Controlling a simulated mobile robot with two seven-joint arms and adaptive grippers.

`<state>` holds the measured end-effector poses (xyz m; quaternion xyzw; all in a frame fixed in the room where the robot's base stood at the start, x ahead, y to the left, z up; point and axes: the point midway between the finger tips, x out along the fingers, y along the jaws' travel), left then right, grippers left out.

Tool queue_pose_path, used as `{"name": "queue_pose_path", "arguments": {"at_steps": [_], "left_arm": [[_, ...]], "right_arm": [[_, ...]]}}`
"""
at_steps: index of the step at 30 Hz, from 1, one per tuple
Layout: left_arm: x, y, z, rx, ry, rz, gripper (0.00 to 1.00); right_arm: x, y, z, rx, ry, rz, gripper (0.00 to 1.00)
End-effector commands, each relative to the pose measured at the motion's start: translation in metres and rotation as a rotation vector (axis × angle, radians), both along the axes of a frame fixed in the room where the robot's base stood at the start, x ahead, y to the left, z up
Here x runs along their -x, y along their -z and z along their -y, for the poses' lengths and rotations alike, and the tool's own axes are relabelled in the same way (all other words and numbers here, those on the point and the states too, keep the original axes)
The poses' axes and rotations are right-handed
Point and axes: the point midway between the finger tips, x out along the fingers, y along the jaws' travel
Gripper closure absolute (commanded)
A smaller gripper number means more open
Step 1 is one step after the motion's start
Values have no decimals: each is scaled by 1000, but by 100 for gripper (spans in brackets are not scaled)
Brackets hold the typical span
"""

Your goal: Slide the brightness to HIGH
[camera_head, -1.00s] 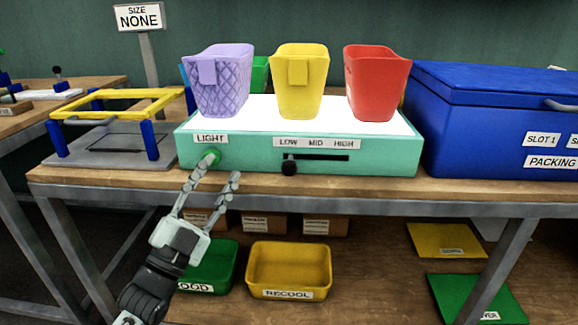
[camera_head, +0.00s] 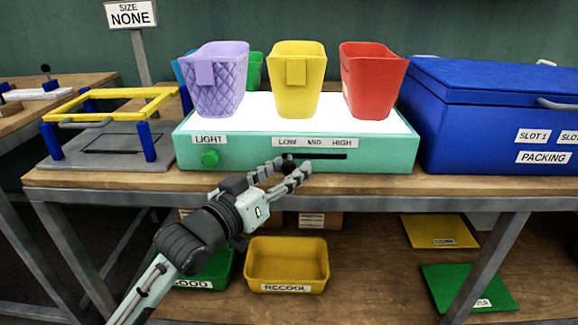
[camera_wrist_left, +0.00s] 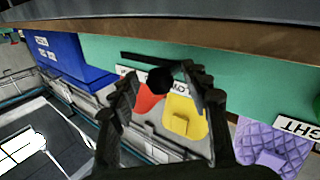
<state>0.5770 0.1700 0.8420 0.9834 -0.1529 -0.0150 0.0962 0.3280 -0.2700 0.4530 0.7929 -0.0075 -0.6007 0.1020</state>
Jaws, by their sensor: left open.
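The teal light box (camera_head: 390,155) stands on the bench with a glowing white top. Its front has a LOW, MID, HIGH label (camera_head: 312,142) above a dark slider slot (camera_head: 328,156). The black slider knob (camera_wrist_left: 160,79) shows in the left wrist view between the fingertips; whether they touch it I cannot tell. My left gripper (camera_head: 292,166) is open at the slot's left part, under LOW and MID. The green LIGHT button (camera_head: 210,158) is left of it. My right gripper is not in view.
Purple (camera_head: 217,85), yellow (camera_head: 297,85) and red (camera_head: 372,85) baskets stand on the lit top. A blue packing box (camera_head: 470,120) is close on the right, a yellow-topped frame (camera_head: 110,102) on the left. A yellow RECOOL bin (camera_head: 287,265) sits below the bench edge.

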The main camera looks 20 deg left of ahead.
Motion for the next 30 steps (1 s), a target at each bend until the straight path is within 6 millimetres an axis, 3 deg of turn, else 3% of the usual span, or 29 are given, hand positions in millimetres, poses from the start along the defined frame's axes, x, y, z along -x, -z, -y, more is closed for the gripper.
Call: {"name": "queue_pose_path", "arguments": {"at_steps": [12, 23, 30], "left_arm": [[-10, 0, 3, -1, 0, 0, 54], [-9, 0, 3, -2, 0, 2, 99], [-9, 0, 3, -2, 1, 2, 100]], "right_arm": [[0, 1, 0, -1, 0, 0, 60], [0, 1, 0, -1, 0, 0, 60], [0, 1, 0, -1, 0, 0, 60]]}}
